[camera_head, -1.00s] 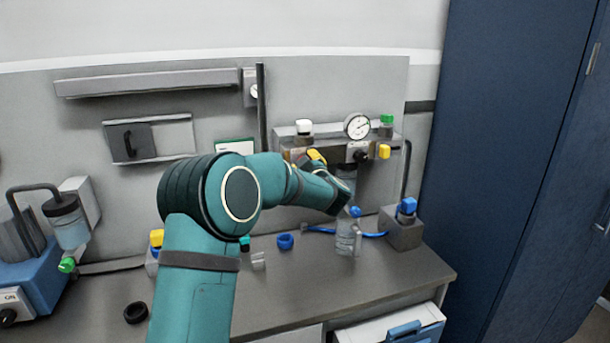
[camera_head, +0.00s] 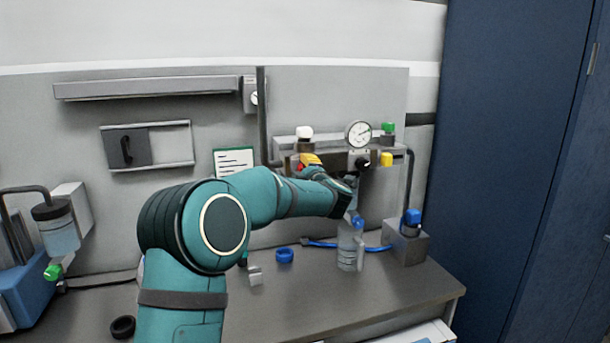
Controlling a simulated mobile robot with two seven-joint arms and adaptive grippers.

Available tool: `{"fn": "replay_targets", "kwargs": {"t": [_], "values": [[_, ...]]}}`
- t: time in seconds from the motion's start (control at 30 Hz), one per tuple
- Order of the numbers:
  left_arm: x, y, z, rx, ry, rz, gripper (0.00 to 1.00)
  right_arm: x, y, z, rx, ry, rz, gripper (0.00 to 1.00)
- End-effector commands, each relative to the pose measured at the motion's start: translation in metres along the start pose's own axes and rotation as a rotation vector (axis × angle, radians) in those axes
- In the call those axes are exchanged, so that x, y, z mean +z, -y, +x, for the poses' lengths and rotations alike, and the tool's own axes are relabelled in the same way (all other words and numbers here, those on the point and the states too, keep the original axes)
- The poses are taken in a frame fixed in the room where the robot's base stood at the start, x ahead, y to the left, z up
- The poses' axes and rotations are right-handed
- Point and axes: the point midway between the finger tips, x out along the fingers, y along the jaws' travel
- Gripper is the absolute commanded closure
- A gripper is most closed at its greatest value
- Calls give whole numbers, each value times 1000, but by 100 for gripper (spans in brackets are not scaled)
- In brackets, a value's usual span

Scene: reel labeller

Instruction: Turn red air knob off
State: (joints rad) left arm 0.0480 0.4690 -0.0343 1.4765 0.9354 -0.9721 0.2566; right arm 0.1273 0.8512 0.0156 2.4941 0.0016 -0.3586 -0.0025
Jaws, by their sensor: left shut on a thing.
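The red air knob (camera_head: 299,168) shows as a small red patch on the front of the air panel (camera_head: 283,148), mostly hidden beside a yellow part (camera_head: 311,159). My left arm comes in from the lower left and reaches right, its dark wrist in front of the panel. My left gripper (camera_head: 305,167) is at the red knob, shut on it as far as I can tell; its fingers are largely hidden behind the wrist. The knob's angle cannot be read. My right gripper is out of view.
A round gauge (camera_head: 359,134), a black knob (camera_head: 363,163) and a yellow knob (camera_head: 386,159) are right of my wrist. A clear bottle (camera_head: 349,251) and a blue ring (camera_head: 284,256) are on the bench below. A blue cabinet (camera_head: 510,160) stands at right.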

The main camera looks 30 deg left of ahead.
Motion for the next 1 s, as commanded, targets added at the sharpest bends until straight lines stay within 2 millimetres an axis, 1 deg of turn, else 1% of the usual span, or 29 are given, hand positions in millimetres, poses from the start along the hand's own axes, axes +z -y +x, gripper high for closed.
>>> {"fn": "replay_targets", "kwargs": {"t": [0.2, 0.57, 0.6, 0.63, 0.67, 1.0], "values": [[-2, -1, 1, 3, -4, -28, 94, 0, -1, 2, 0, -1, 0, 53], [-2, -1, 1, 3, -5, -29, 94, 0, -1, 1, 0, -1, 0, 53], [-2, -1, 1, 3, -5, -29, 42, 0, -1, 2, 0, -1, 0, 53], [-2, -1, 1, 2, -5, -29, 31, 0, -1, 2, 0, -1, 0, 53], [-2, -1, 1, 2, -4, -29, 25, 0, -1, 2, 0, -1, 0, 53], [-1, 0, -1, 1, -1, -28, 25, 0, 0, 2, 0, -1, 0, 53]]}}
